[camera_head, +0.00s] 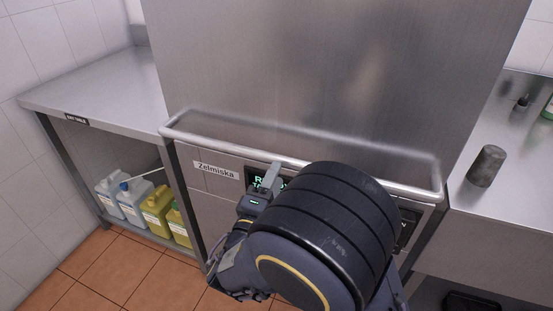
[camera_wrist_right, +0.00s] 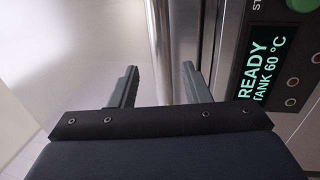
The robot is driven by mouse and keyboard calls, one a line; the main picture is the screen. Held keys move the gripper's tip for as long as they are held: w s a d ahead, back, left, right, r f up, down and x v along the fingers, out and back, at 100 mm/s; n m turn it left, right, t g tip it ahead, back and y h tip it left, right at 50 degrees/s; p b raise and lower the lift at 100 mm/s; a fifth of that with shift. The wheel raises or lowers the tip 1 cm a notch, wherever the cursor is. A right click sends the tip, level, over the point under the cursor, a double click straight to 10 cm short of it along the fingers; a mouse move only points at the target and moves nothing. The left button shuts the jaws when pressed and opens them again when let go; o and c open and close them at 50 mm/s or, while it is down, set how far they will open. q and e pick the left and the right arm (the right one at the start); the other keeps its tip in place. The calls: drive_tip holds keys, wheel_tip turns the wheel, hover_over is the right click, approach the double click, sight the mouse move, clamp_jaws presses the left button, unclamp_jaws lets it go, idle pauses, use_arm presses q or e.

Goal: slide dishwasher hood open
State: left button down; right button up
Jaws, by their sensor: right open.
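The dishwasher hood (camera_head: 340,60) is a large stainless steel box in the middle of the head view. A round steel handle bar (camera_head: 215,138) runs along its front at the lower edge. The bar also shows upright in the right wrist view (camera_wrist_right: 160,40). My right gripper (camera_wrist_right: 160,80) is open and empty, with one finger to each side of the bar in that view. Whether the bar is fully between the fingers is unclear. In the head view my right gripper (camera_head: 276,172) is at the front of the bar, partly hidden by my arm. My left gripper is not in view.
A control panel (camera_wrist_right: 265,70) reading "READY TANK 60 °C" is close beside the gripper. A steel table (camera_head: 95,85) stands left, with several jugs (camera_head: 155,208) below. A grey cylinder (camera_head: 487,165) stands on the right counter (camera_head: 510,215).

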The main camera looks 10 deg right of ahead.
sight(284, 162)
drive_tip(key=x, duration=0.6)
drive_tip(key=shift+f, duration=0.15)
drive_tip(key=shift+s, duration=0.1)
clamp_jaws()
